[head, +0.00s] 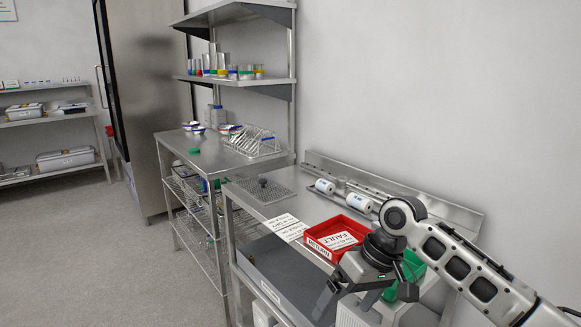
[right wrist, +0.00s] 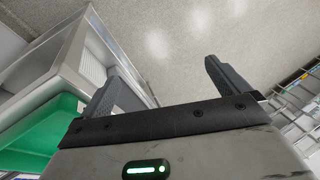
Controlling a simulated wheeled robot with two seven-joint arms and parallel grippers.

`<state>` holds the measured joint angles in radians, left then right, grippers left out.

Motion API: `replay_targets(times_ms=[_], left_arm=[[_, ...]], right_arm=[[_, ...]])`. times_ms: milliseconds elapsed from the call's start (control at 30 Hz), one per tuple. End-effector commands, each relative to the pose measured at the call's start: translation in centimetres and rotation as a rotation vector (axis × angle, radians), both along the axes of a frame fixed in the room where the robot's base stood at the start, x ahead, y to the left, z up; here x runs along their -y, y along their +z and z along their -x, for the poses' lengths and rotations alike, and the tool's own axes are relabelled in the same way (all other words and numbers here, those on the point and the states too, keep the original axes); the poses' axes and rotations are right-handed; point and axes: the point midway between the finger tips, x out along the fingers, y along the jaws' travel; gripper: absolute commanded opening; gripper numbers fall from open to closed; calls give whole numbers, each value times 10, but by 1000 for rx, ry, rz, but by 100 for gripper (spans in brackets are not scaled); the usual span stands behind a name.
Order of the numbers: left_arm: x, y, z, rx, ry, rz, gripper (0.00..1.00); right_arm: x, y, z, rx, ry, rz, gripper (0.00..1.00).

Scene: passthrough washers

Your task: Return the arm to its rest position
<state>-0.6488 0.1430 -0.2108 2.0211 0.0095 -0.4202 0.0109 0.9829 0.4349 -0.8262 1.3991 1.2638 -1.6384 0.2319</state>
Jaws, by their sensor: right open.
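My right arm (head: 468,268) comes in from the lower right of the head view, bent at a grey joint. My right gripper (head: 362,303) hangs at its end, in front of the bench and beside the red tray. In the right wrist view the two dark fingers of my right gripper (right wrist: 170,85) stand wide apart with nothing between them, and the floor shows beyond. My left gripper is not in the head view.
A red tray (head: 318,233) marked FAULT sits on the steel bench (head: 300,204), with a green bin (head: 411,270) near it. White cylinders (head: 359,202) lie at the back. A wire rack (head: 259,144) stands on the table further left. The floor (head: 90,255) at left is clear.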

Motion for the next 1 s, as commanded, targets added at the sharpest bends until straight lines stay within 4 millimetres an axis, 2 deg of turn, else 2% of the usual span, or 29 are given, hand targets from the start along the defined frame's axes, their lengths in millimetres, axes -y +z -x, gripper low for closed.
replay_targets(times_ms=[33, 100, 233, 367, 500, 633, 800, 900, 1000], left_arm=[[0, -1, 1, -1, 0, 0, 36], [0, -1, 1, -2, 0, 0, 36], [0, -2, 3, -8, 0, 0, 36], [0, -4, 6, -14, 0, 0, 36], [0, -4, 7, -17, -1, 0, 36], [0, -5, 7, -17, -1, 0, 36], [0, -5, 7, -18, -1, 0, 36], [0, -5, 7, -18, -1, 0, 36], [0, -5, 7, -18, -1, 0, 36]], right_arm=[[-12, -27, 8, 16, -3, -31, 100], [-27, -59, 18, 69, -21, -80, 100], [-48, -113, 40, 186, -84, -167, 100], [-54, -153, 68, 312, -175, -224, 100], [-41, -183, 104, 458, -284, -229, 100], [-13, -199, 144, 594, -369, -175, 100], [24, -204, 189, 733, -413, -67, 100], [39, -202, 206, 782, -412, -20, 100], [45, -200, 213, 805, -410, 3, 100]])
